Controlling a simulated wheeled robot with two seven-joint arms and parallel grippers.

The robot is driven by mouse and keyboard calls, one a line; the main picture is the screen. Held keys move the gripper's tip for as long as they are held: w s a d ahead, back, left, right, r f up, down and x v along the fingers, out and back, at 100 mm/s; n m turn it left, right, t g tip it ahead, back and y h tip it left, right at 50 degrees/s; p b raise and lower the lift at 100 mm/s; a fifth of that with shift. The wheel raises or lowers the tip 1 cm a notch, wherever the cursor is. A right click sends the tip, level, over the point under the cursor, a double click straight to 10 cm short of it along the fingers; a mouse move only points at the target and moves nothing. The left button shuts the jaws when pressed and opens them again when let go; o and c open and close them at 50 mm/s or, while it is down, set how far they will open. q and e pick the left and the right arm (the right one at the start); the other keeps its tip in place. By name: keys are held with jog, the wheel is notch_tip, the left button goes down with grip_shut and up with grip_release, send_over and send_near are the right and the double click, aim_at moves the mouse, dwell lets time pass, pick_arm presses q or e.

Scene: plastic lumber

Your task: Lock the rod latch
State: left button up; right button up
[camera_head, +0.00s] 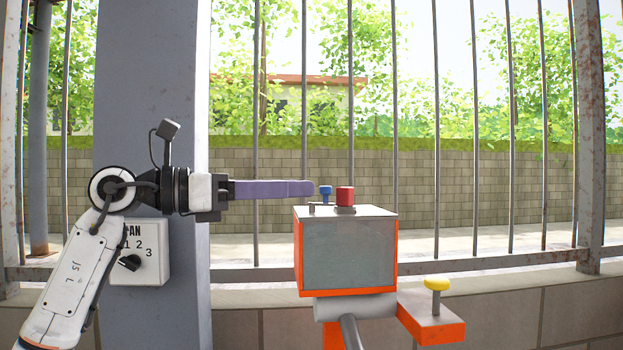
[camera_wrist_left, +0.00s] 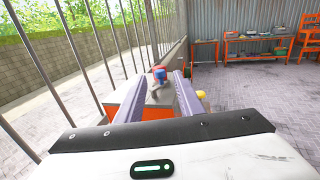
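A grey-topped orange box (camera_head: 347,255) stands right of centre in the head view. On its top are a small blue knob (camera_head: 326,193) with a short grey rod piece beside it, and a red knob (camera_head: 345,196). I cannot tell which part is the rod latch or its exact state. My left gripper (camera_head: 309,188) reaches in level from the left, its purple fingertips just left of the blue knob and above the box's left edge. In the left wrist view its fingers (camera_wrist_left: 163,82) are apart, with the blue knob (camera_wrist_left: 159,74) ahead between the tips. My right gripper is not in view.
A yellow knob (camera_head: 436,285) stands on an orange side ledge (camera_head: 440,328) at the box's right. A grey pillar (camera_head: 152,70) with a dial box (camera_head: 140,252) is behind my left arm. A barred fence runs behind. Orange workbenches (camera_wrist_left: 245,48) stand farther off.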

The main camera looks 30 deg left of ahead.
pick_arm(q)
jog(key=x, duration=0.2)
jog(key=shift+w+d+r+p, duration=0.2)
jog(key=shift+p, duration=0.1)
jog(key=shift+w+d, duration=0.25)
jog(key=shift+w, duration=0.05)
jog(key=shift+w+d+f, duration=0.1)
jog(key=shift+w+f, duration=0.05)
jog(key=shift+w, duration=0.1)
grip_shut()
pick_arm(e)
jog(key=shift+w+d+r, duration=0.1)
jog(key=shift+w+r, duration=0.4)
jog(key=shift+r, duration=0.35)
